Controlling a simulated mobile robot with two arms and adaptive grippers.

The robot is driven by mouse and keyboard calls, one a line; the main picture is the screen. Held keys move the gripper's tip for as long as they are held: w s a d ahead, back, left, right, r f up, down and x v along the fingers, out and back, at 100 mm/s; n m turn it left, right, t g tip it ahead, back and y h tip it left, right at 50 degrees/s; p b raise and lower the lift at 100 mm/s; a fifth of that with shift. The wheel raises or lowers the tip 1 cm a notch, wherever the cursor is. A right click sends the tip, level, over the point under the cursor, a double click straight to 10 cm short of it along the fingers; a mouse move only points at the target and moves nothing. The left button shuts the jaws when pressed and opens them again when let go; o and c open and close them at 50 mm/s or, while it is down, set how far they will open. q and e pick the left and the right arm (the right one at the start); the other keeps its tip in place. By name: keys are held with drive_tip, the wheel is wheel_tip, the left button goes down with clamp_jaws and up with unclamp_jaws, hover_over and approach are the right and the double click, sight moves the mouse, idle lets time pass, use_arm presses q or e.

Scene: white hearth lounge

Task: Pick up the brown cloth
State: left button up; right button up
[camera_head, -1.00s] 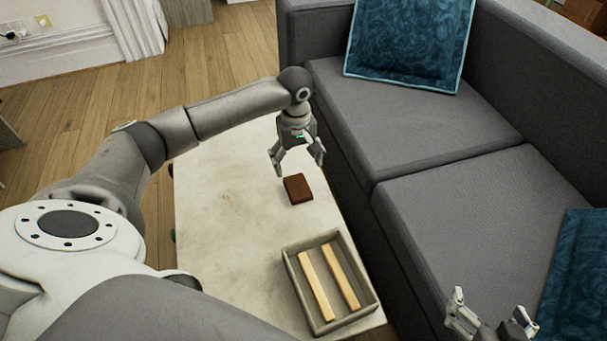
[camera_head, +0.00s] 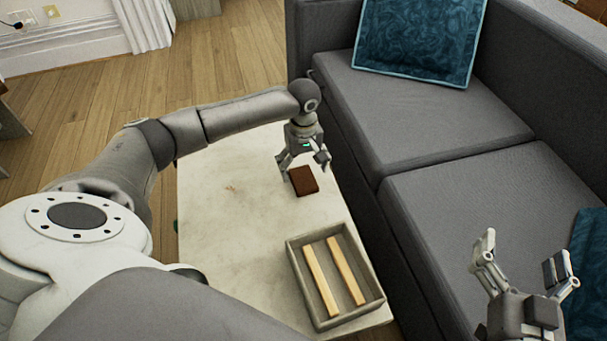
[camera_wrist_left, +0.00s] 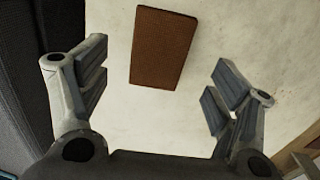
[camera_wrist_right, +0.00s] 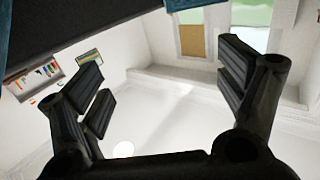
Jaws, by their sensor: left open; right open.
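The brown cloth (camera_head: 304,181) is a small, folded-looking rectangle lying flat on the pale table (camera_head: 225,225). In the left wrist view the cloth (camera_wrist_left: 163,47) lies ahead of and between the spread fingers, untouched. My left gripper (camera_head: 304,167) is open and empty, just above and behind the cloth in the head view. The right gripper (camera_head: 526,268) is open and empty, over the sofa at the lower right. In the right wrist view its fingers (camera_wrist_right: 165,85) are spread with nothing between them.
A grey tray (camera_head: 375,296) with two wooden sticks (camera_head: 334,275) stands at the table's near end. The grey sofa (camera_head: 440,110) runs close along the table's right side, with teal cushions (camera_head: 418,38). The table's left part is bare.

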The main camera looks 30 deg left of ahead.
sight(304, 178)
use_arm(q)
wheel_tip(304, 178, down, 4)
drive_tip(key=shift+r+b, duration=0.2)
drive_tip(key=shift+b, duration=0.7)
drive_tip(key=shift+f, duration=0.2)
use_arm(e)
wheel_tip(304, 178, up, 9)
drive_tip(key=s+t+y, duration=0.2)
drive_tip(key=t, duration=0.3)
drive_tip(key=shift+a+r+t, duration=0.15)
drive_tip(key=shift+a+t, duration=0.15)
drive_tip(key=shift+a, duration=0.1)
use_arm(q)
drive_tip(key=c, duration=1.1)
drive_tip(key=shift+r, duration=0.2)
use_arm(e)
drive_tip(key=shift+w, duration=0.15)
